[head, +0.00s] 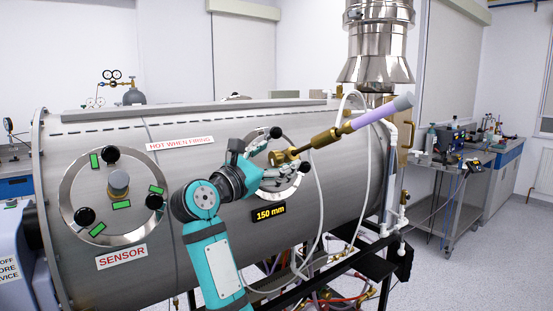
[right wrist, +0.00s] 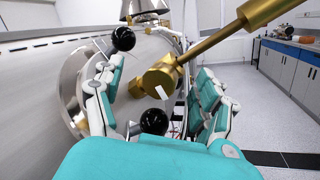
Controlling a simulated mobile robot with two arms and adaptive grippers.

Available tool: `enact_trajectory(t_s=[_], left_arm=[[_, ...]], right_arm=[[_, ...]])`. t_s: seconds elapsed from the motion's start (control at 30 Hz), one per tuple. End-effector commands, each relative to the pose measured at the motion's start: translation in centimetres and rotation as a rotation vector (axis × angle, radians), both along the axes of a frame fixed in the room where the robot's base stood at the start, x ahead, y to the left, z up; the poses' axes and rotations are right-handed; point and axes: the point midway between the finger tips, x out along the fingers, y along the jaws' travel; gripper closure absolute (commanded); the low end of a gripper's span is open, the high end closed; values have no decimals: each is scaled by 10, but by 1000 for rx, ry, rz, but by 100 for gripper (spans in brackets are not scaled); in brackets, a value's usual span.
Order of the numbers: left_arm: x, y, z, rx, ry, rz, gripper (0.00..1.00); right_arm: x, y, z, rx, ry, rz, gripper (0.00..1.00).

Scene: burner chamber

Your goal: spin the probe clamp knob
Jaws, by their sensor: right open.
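The probe is a brass rod with a lilac handle (head: 382,113), slanting up to the right from the 150 mm port of the steel chamber. Its brass clamp knob (head: 278,158), a short cylinder at the lower end, also shows in the right wrist view (right wrist: 155,84) with a white mark on it. My right gripper (head: 272,160) is open at the port. In the right wrist view its two fingers (right wrist: 160,78) stand on either side of the brass knob, with gaps visible. Whether they touch it cannot be told. My left gripper is not in view.
Black ball knobs (right wrist: 123,38) sit around the port flange, close to my right fingers; another (right wrist: 154,121) is low between them. The steel chamber (head: 190,150) fills the middle. A white hose (head: 320,200) hangs beside the port. Open floor (head: 470,260) lies at the right.

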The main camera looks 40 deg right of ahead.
Motion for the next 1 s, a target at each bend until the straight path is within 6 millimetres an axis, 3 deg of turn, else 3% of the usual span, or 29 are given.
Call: enact_trajectory(t_s=[0.6, 1.0], left_arm=[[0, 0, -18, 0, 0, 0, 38], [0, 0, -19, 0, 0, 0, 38]], right_arm=[[-7, 49, -8, 1, -1, 1, 27], [-10, 56, -8, -1, 0, 0, 27]])
